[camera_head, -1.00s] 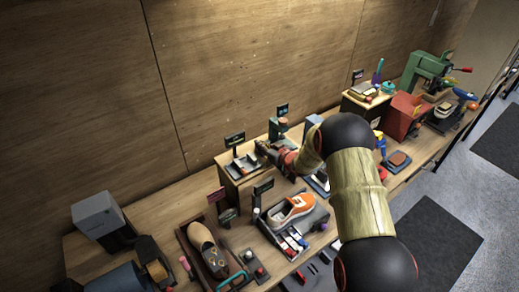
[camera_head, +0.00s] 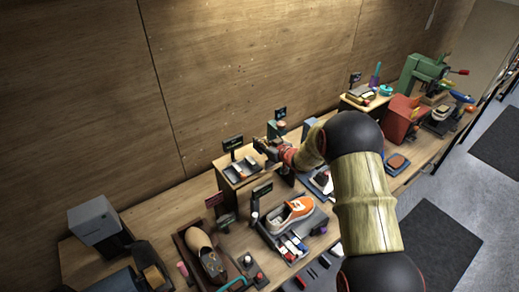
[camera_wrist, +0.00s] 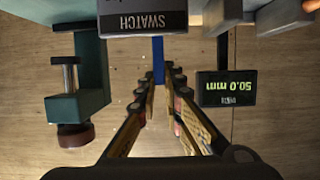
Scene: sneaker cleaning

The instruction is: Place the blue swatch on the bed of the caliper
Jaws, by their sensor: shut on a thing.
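The blue swatch (camera_wrist: 158,58) shows as a narrow strip between the fingertips of my gripper (camera_wrist: 157,78) in the wrist view. My gripper is shut on it, and its far end runs up under a dark sign lettered SWATCH (camera_wrist: 142,20). A display reading 50.0 mm (camera_wrist: 228,88) stands just right of the fingers. A teal device (camera_wrist: 78,104) with a metal spindle and a brown disc is on the left. Which of these belongs to the caliper I cannot tell. In the head view my gripper (camera_head: 270,148) is between the teal device (camera_head: 276,130) and a display (camera_head: 233,143).
Grey blocks (camera_wrist: 285,14) stand at the upper right of the wrist view. The wooden wall (camera_head: 210,80) is close behind the bench.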

